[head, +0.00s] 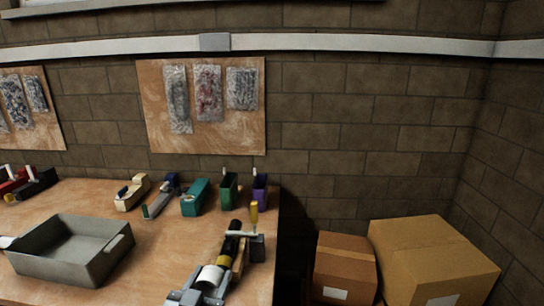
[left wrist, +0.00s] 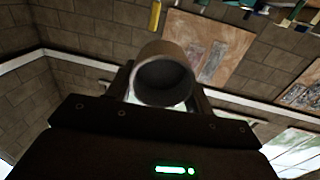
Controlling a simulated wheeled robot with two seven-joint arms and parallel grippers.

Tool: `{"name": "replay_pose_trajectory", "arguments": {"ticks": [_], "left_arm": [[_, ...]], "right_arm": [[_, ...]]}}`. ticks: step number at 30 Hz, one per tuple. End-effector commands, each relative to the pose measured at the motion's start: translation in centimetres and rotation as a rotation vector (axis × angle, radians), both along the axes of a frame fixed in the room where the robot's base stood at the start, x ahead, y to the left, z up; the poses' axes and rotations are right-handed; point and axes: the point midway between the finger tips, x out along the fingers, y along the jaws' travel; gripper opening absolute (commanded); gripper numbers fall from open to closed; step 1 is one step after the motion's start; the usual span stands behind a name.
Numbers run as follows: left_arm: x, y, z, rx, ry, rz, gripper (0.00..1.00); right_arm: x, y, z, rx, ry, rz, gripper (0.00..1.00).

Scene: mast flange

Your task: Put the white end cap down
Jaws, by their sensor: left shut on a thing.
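The white end cap (head: 210,277) is a short, pale cylinder near the bottom of the head view. My left gripper (head: 203,287) is shut on it. In the left wrist view the cap (left wrist: 164,80) sits between the fingers of my left gripper (left wrist: 160,92), its round hollow end towards the camera. In the head view the cap shows just in front of a black tube (head: 232,243) with a yellow band (head: 222,262). I cannot tell whether they touch. My right gripper is in neither view.
A grey tray (head: 95,278) stands on the wooden bench (head: 160,255) at left. Several coloured holders, including a teal one (head: 195,198), line the back. A clamp-like tool with a yellow handle (head: 254,212) stands near the bench's right edge. Cardboard boxes (head: 345,265) are beyond it.

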Motion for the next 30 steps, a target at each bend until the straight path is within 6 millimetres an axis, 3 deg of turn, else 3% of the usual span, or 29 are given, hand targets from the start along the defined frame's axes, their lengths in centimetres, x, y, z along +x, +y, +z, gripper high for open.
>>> {"name": "replay_pose_trajectory", "arguments": {"ticks": [1,3,6,9,30], "left_arm": [[-0.4,2.2,-0.2,0.001,0.001,0.044,0.27],[-1.0,4.8,-0.4,0.001,0.001,0.098,0.27],[-1.8,7.6,-1.0,0.003,0.003,0.153,0.27],[-2.3,9.0,-1.7,0.003,0.003,0.181,0.27],[-2.5,8.9,-2.3,0.0,0.001,0.18,0.27]], "right_arm": [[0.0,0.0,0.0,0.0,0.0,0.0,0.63],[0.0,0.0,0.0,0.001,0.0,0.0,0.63],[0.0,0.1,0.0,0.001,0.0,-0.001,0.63],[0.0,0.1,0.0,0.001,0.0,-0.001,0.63],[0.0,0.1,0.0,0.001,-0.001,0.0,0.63]]}}
